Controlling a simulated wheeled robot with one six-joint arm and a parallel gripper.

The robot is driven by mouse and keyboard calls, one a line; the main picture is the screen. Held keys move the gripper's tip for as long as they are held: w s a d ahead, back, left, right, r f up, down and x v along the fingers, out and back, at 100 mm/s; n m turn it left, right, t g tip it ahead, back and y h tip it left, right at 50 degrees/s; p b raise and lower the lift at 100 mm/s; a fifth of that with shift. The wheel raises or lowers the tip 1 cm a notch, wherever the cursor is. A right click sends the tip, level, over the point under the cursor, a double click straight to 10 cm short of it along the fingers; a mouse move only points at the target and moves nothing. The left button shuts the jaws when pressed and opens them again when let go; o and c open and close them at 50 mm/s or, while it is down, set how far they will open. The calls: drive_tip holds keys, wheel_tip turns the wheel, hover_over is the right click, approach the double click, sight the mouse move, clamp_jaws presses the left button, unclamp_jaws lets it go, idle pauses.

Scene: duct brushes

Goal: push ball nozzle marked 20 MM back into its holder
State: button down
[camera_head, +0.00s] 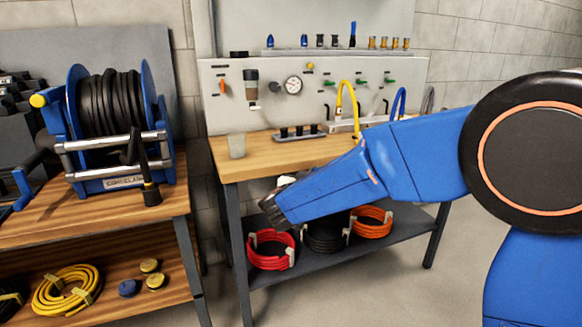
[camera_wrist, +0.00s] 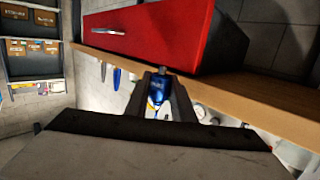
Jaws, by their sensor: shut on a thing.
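In the wrist view my gripper (camera_wrist: 160,85) is shut on a small blue piece with a dark top (camera_wrist: 157,92). I take it for the ball nozzle, but no marking on it can be read. In the head view the end of my gripper (camera_head: 270,208) is low in front of the wooden workbench, near the lower shelf; the held piece cannot be made out there. A dark rack with several black pieces (camera_head: 298,132) stands on the bench. A row of small blue, black and brass pieces stands on the upper ledge (camera_head: 310,52). I cannot tell which place is the 20 MM holder.
Coiled hoses, one red (camera_head: 270,262), lie on the lower shelf. A hose reel (camera_head: 110,110) is left. The wrist view shows a red cabinet (camera_wrist: 165,35).

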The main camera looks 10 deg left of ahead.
drive_tip(key=w+d+f, duration=0.3)
drive_tip(key=d+f, duration=0.7)
drive_tip(key=d, duration=0.2)
drive_tip(key=w+d+f, duration=0.2)
drive_tip(key=d+f, duration=0.8)
drive_tip(key=d, duration=0.1)
drive_tip(key=w+d+f+h, duration=0.1)
drive_tip(key=w+d+f, duration=0.2)
drive_tip(key=d+f, duration=0.7)
drive_tip(key=d, duration=0.2)
drive_tip(key=shift+w+d+m+g, duration=0.3)
drive_tip(key=shift+d+m, duration=0.05)
drive_tip(key=shift+m, duration=0.05)
